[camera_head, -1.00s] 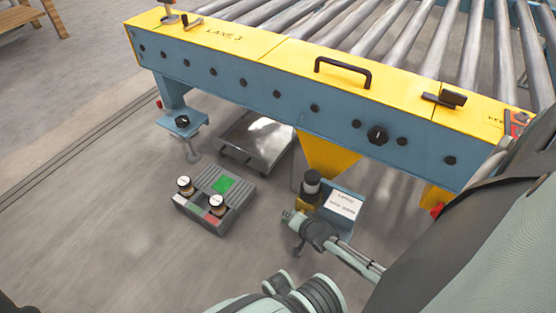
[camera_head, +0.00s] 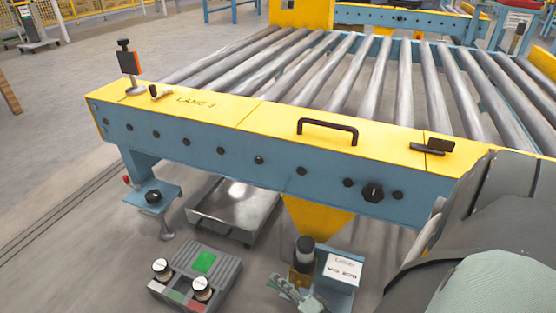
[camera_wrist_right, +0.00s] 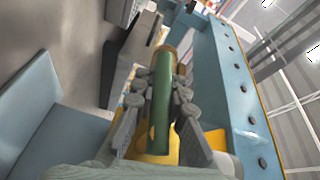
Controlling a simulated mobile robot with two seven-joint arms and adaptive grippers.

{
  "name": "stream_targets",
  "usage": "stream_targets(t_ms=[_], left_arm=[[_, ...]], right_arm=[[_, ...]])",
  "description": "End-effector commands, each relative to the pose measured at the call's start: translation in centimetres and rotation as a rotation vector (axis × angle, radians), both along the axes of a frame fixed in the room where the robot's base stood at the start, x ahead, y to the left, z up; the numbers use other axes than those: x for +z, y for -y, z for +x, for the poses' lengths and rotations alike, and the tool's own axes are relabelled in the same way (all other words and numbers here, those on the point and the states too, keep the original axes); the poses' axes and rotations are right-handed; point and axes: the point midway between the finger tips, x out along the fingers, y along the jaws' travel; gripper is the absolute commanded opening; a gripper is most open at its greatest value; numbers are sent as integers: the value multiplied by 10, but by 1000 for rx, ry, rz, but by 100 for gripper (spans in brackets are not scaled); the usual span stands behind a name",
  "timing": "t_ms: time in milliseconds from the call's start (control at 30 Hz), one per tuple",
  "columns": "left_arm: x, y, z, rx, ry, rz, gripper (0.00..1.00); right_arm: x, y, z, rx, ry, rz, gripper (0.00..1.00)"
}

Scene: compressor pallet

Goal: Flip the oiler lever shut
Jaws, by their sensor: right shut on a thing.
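The lube stand (camera_head: 340,283) has a white label reading "VG 220" and stands below the conveyor's front rail. Beside its label is a dark cylinder (camera_head: 304,250) on a yellow body; I cannot tell whether this is the oiler. My right gripper (camera_head: 298,292) is low in front of it, partly cut off by the lower edge. In the right wrist view, my right gripper (camera_wrist_right: 162,98) is shut on a green cylinder (camera_wrist_right: 163,105) with a brownish end. No lever can be clearly made out at the stand. My left gripper is not in view.
The roller conveyor's yellow-topped blue rail (camera_head: 225,151) crosses above the stand. It bears a black handle (camera_head: 328,126) and a black lever-like part (camera_head: 433,147). A metal tray (camera_head: 232,208) and a grey box with two round jars (camera_head: 220,266) are at the lower left.

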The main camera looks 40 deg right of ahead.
Motion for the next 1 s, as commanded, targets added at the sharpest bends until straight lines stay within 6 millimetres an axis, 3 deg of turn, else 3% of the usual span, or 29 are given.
stream_targets(t_ms=[767,800,1000], left_arm=[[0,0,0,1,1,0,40],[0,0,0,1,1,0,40],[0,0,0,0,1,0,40]], right_arm=[[7,-3,1,4,83,34,0],[7,-3,2,4,83,34,14],[6,-2,1,3,81,33,35]])
